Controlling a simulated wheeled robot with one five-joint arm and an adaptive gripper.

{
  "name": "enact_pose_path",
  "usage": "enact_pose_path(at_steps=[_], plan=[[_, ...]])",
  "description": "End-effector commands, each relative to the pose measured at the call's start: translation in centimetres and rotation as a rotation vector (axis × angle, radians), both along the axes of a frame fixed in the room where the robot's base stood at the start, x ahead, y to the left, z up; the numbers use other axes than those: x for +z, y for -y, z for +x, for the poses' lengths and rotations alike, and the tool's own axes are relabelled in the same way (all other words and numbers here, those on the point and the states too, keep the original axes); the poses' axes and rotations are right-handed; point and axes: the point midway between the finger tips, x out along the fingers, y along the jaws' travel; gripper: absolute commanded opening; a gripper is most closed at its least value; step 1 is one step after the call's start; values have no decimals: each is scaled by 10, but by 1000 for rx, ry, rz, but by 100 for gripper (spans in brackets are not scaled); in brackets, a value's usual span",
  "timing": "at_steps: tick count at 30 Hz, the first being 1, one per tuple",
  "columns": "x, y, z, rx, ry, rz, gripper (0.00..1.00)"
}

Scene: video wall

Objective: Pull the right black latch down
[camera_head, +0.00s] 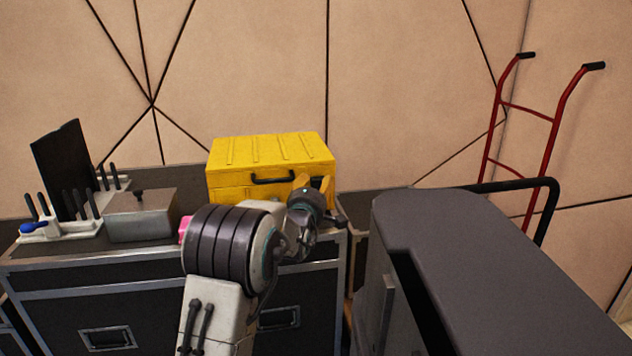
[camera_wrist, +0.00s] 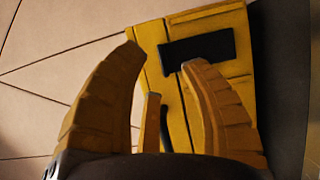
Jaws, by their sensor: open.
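The yellow case (camera_head: 265,152) stands closed on a black flight case, with a black handle (camera_head: 272,177) on its front. My gripper (camera_head: 313,184) is at the right part of that front and hides much of it in the head view. A black latch (camera_wrist: 200,48) shows as a dark block on the case, close to the right fingertip. I cannot tell whether the finger touches it. Part of a dark curved piece shows between the fingers.
The black flight case (camera_head: 60,277) also bears a metal box (camera_head: 140,216) and a white rack of tools (camera_head: 62,228) at left. A large dark surface (camera_head: 480,255) fills the right. A red hand truck (camera_head: 545,150) stands by the panelled wall.

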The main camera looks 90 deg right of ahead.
Motion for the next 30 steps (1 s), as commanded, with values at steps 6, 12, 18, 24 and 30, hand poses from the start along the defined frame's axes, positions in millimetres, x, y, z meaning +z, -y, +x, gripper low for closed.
enact_pose_path(at_steps=[6,12,18,24,30], plan=[[0,20,-5,1,1,0,40],[0,29,-7,1,1,0,40],[0,32,-8,1,1,1,40],[0,32,-8,1,1,1,40],[0,32,-8,1,1,1,29]])
